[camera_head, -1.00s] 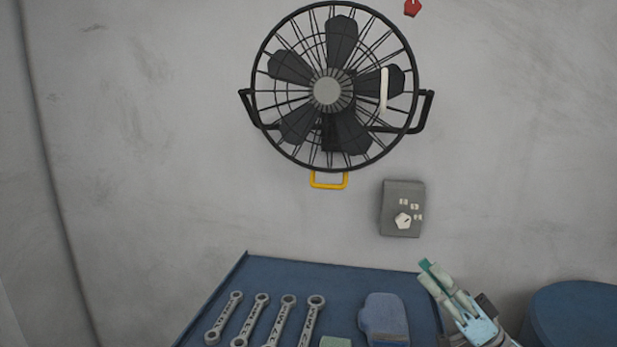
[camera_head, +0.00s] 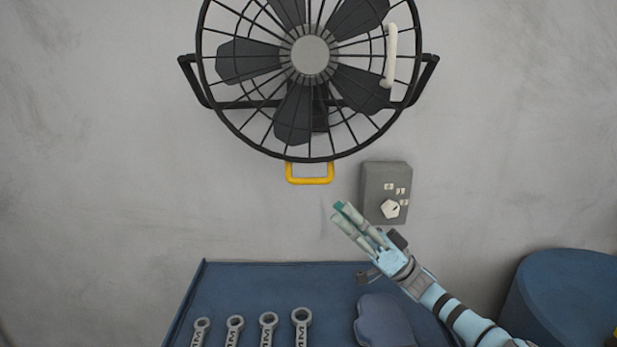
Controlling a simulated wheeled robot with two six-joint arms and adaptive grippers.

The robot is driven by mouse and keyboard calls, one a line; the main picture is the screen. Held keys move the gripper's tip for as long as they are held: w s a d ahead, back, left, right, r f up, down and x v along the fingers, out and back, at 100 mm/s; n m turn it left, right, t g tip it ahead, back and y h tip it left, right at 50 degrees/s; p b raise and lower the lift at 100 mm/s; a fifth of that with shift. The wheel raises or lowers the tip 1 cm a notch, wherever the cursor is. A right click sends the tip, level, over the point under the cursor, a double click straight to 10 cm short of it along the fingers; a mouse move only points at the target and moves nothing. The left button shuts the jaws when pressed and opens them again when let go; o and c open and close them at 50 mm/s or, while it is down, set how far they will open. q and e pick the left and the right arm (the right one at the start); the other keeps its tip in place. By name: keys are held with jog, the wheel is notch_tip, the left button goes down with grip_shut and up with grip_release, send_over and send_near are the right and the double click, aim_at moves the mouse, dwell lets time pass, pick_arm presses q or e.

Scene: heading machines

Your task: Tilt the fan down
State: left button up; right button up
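The black caged fan (camera_head: 310,55) hangs on the grey wall in the upper middle of the head view, its top cut off. A yellow handle (camera_head: 310,181) sits at the bottom of its cage. A white handle (camera_head: 391,55) sits on the right of the cage. My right gripper (camera_head: 346,218) comes in from the lower right and points up and left, below and a little right of the yellow handle, apart from it. Its fingers lie close together, and I cannot tell whether a gap remains. My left gripper is not in view.
A grey control box (camera_head: 385,180) with a white knob is on the wall, just behind and right of my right gripper. Below is a blue table (camera_head: 240,280) with several wrenches and a blue mitt (camera_head: 383,320). A blue barrel (camera_head: 560,290) stands at the right.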

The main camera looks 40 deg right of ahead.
aim_at(310, 181)
jog(key=p+x, duration=0.1)
jog(key=x, duration=0.9)
jog(key=shift+w+f, duration=0.1)
jog(key=shift+w, duration=0.05)
grip_shut()
